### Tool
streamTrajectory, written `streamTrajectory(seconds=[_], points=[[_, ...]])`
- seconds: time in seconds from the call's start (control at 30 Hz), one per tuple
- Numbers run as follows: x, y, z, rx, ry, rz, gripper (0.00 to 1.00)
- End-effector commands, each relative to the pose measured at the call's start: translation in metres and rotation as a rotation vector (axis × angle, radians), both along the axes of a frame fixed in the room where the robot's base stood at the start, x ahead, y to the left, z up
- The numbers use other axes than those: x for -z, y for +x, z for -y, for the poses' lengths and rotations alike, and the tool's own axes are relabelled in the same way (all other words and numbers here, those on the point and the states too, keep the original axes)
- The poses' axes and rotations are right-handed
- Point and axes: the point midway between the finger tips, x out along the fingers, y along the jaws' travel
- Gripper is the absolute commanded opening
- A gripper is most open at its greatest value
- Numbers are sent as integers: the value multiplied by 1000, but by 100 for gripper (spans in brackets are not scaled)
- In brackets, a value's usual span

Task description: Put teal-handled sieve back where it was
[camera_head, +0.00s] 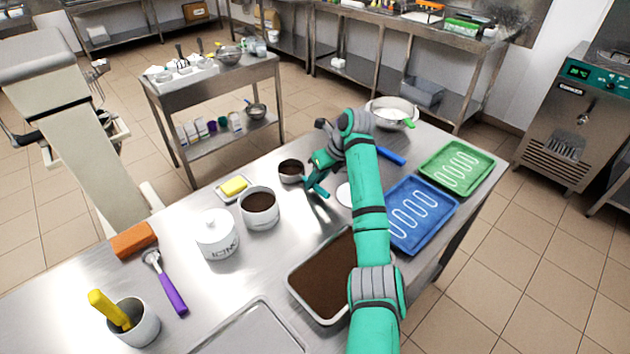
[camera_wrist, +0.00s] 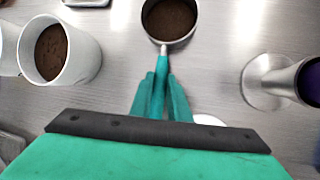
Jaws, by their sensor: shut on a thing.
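The teal-handled sieve (camera_wrist: 147,22) is a small round metal cup with a dark brown inside and a teal handle (camera_wrist: 163,63). It is at the top middle of the wrist view and near the table's far edge in the head view (camera_head: 291,180). My gripper (camera_wrist: 162,84) is shut on the handle, with the cup out ahead of the fingertips. In the head view my gripper (camera_head: 317,186) is just right of the cup. I cannot tell whether the cup touches the table.
A white pot of brown stuff (camera_head: 259,217) and a yellow block on a dish (camera_head: 234,187) stand left of the sieve. A lidded white jar (camera_head: 217,240) is nearer. A brown-filled tray (camera_head: 293,281), blue tray (camera_head: 446,212) and green tray (camera_head: 480,165) lie right. A metal bowl (camera_head: 391,104) stands behind.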

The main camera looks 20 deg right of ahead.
Motion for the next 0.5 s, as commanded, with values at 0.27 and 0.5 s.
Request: streamTrajectory(seconds=[0.27,0.5], points=[[1,0,1,1,0,2,0],[2,0,0,1,-1,1,35]])
